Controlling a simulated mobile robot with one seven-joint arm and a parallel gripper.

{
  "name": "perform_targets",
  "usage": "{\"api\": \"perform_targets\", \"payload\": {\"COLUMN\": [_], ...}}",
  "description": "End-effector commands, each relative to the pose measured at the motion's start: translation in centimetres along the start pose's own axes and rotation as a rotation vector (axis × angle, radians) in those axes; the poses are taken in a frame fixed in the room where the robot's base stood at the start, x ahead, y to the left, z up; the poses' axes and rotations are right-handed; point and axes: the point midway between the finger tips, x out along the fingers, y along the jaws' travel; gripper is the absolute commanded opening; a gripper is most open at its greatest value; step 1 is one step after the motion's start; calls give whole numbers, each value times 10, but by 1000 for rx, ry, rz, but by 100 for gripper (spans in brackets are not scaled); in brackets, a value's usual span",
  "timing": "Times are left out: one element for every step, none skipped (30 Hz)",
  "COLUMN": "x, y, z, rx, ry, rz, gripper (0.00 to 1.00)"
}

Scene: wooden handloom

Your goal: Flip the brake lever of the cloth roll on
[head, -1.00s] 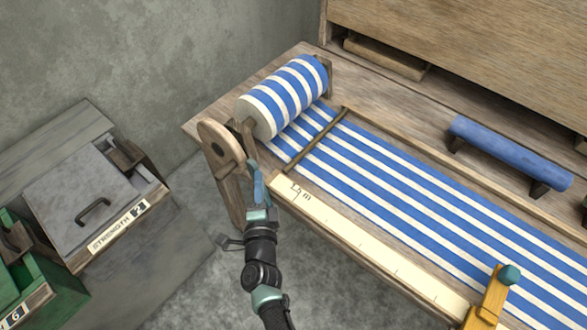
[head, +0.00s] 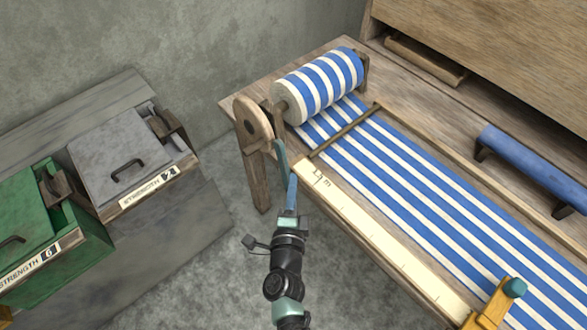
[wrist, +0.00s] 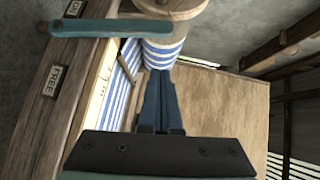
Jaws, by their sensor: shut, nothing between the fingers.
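The cloth roll (head: 318,85), wound with blue and white striped cloth, lies at the bench's far left end, with a round wooden disc (head: 252,118) at its near side. The brake lever (head: 280,156) is a teal bar beside the disc; in the wrist view the lever (wrist: 105,28) crosses the top left, its left end between the ON plate (wrist: 75,8) and the FREE plate (wrist: 53,80), closer to ON. My gripper (head: 291,178) is shut and empty, close to the lever. In the wrist view its blue fingers (wrist: 158,78) sit below the bar; contact cannot be told.
A pale measuring strip (head: 380,240) runs along the bench's front edge, with a yellow wooden piece (head: 488,305) on it. A grey lidded box (head: 120,155) and a green box (head: 40,215) stand at the left. Open floor (head: 200,260) lies between them and the bench.

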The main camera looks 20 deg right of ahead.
Motion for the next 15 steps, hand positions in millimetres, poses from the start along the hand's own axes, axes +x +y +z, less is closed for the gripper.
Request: {"api": "perform_targets", "payload": {"x": [-12,-17,-24,-28,-33,-38,-41,-44,-47,-49,-51,-52,-53,-54,-54], "y": [-1,0,-1,-1,-1,-1,-1,-1,-1,-2,-1,-1,-2,-2,-2], "z": [0,0,0,0,0,0,-1,-1,-1,-1,-1,-1,-1,-1,-1], "rx": [-1,-1,-1,0,0,0,-1,-1,-1,-1,-1,-1,-1,0,0], "ry": [-1,-1,-2,-1,-1,0,1,1,2,2,2,2,2,2,2], "rz": [2,2,3,2,3,2,2,3,1,1,2,2,2,1,1], "gripper": [0,0,0,0,0,0,0,0,0,0,0,0,0,0,0]}}
